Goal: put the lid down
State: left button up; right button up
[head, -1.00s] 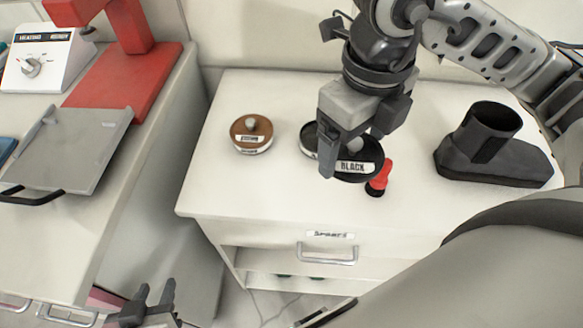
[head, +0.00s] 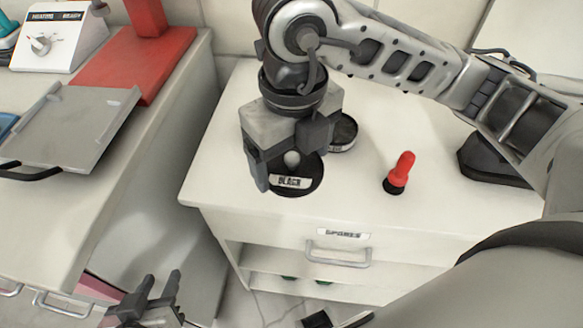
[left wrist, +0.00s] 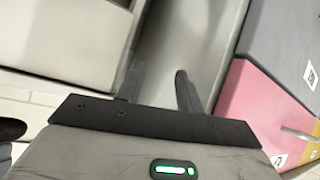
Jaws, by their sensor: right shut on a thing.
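The round black lid (head: 304,188), with a pale knob and a label reading "BLACK", is at my right gripper (head: 287,170) in the head view. The right gripper is shut on its knob. The lid is over the front left of the white cabinet top (head: 345,205); I cannot tell whether it touches the surface. An open round black container (head: 343,133) stands behind and right of the lid, partly hidden by the gripper. My left gripper (head: 155,290) is open and empty, low beside the cabinet; its parted fingers show in the left wrist view (left wrist: 158,88).
A red-handled item (head: 402,170) stands on the cabinet top, with clear surface around it. A dark nozzle-like object (head: 482,162) is at the right, partly behind my right arm. At left, another bench holds a red stand (head: 135,65) and a grey tray (head: 75,125).

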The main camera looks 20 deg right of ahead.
aim_at(292, 158)
jog(key=w+f, duration=0.1)
jog(key=w+d+f, duration=0.1)
jog(key=f, duration=0.1)
jog(key=w+f+b, duration=0.1)
jog(key=f, duration=0.1)
jog(key=shift+w+d+f, duration=0.1)
jog(key=shift+w+d, duration=0.1)
jog(key=shift+w, duration=0.1)
jog(key=f, duration=0.3)
jog(key=shift+w+f, duration=0.2)
jog(key=shift+f, duration=0.1)
jog(key=shift+f, duration=0.15)
jog(key=o, duration=0.9)
jog(key=shift+c, duration=0.2)
jog(key=shift+r, duration=0.2)
